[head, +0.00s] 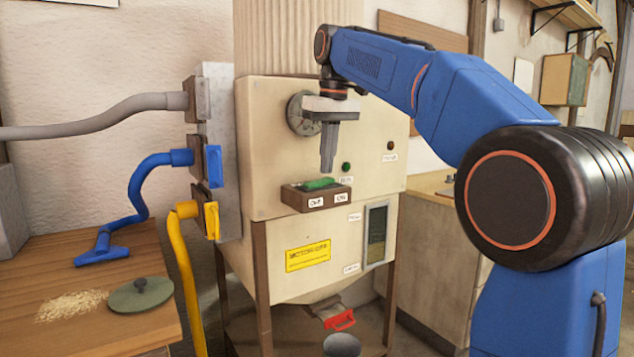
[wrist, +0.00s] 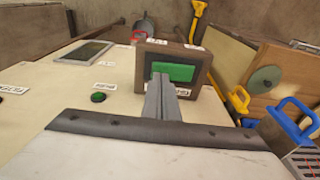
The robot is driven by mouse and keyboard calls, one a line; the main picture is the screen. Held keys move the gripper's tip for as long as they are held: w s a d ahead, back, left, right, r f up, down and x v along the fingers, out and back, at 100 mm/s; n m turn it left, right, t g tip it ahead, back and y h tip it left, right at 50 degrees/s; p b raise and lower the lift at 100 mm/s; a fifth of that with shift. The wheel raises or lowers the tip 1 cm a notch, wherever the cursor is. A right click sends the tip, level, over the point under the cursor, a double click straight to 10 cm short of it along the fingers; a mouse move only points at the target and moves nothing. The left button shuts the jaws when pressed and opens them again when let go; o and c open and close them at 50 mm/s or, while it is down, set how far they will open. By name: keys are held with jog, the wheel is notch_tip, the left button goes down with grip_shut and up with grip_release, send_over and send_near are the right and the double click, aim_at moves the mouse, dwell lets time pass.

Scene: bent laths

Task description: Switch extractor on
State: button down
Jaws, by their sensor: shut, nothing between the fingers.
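The extractor is a cream cabinet (head: 275,150) on brown legs. On its front is a brown switch box (head: 301,202) with a green rocker (head: 320,183) and two small white labels below it, apparently OFF on the left and ON on the right. In the wrist view the rocker (wrist: 182,73) faces me, partly covered by my fingers. My gripper (head: 327,168) is shut and empty, pointing down just above the rocker. In the wrist view its fingertips (wrist: 160,82) overlap the rocker's edge; I cannot tell whether they touch. A dark green lamp (head: 346,167) sits beside the box.
A round gauge (head: 297,113) is behind my gripper, and a dark red lamp (head: 390,146) is at right. Blue (head: 213,166) and yellow (head: 211,219) gate handles are on the left side. A wooden bench (head: 45,265) holds a blue nozzle (head: 102,252), shavings (head: 70,305) and a green lid (head: 140,296).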

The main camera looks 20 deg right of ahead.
aim_at(329, 179)
jog(key=shift+f, duration=0.75)
dwell(0.7)
notch_tip(329, 179, up, 7)
dwell(1.1)
jog(key=shift+s+d+f, duration=0.15)
jog(key=shift+s+f, duration=0.05)
jog(key=shift+s, duration=0.2)
jog(key=s+d+f+m+t, duration=0.1)
jog(key=s+d+f, duration=0.1)
jog(key=s+f, duration=0.8)
jog(key=s+d+f+m+t, duration=0.1)
jog(key=s+d+f, duration=0.1)
jog(key=s+f, duration=0.9)
jog(key=s+d+f+m+t, duration=0.1)
jog(key=s+d+f, duration=0.1)
jog(key=s+f, duration=0.9)
notch_tip(329, 179, down, 10)
jog(key=shift+s+d+r+m+h, duration=0.1)
jog(key=shift+s+d+m+h, duration=0.15)
jog(key=shift+d+m+h, duration=0.05)
